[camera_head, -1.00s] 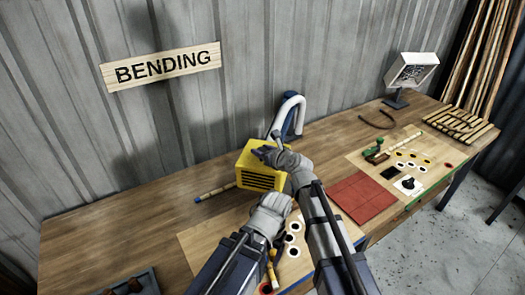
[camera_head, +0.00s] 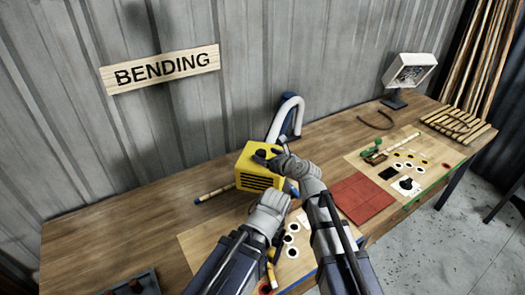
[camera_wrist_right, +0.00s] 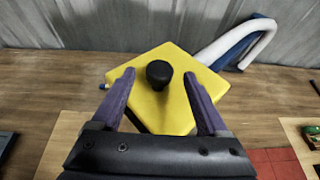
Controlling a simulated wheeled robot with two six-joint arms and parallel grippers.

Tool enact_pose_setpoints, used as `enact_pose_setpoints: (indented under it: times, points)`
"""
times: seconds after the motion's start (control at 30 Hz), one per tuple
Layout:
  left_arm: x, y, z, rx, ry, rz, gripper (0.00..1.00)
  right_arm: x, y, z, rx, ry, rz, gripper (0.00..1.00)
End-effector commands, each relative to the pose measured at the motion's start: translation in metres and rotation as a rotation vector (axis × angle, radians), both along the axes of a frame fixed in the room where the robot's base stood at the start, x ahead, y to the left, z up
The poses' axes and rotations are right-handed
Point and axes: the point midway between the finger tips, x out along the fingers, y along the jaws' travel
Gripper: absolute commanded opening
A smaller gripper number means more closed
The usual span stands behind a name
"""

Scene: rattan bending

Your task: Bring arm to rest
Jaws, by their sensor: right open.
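My right gripper (camera_head: 268,161) is at the top right of the yellow box (camera_head: 258,179) on the bench. In the right wrist view the two fingers of the right gripper (camera_wrist_right: 158,85) are spread apart and empty. The box's yellow top (camera_wrist_right: 167,112) lies beyond them, with a black knob (camera_wrist_right: 159,74) seen between the fingertips. In the head view the knob (camera_head: 262,154) stands clear on top. My left arm's wrist (camera_head: 266,214) is in front of the box, low over the bench. Its fingers are mostly hidden, so their state is unclear.
A blue and white curved tube (camera_head: 288,117) stands behind the box. A rattan pole (camera_head: 216,192) lies left of it. A red mat (camera_head: 362,198) and a board with green clamp (camera_head: 374,147) are to the right. The left part of the wooden bench (camera_head: 110,230) is mostly clear.

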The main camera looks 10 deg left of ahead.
Motion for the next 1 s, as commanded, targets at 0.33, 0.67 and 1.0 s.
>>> enact_pose_setpoints:
  times: [0.33, 0.67, 1.0]
  points:
    - [0.000, 0.000, 0.014, -0.001, 0.000, 0.003, 0.78, -0.027, -0.020, 0.014, 0.000, 0.001, 0.001, 0.77]
    - [0.000, 0.000, 0.013, -0.001, 0.000, 0.003, 0.78, -0.026, -0.020, 0.013, -0.001, 0.000, 0.001, 0.77]
    - [0.000, 0.000, 0.013, -0.001, 0.000, 0.003, 0.78, -0.059, -0.061, -0.031, -0.559, -0.162, 0.331, 0.77]
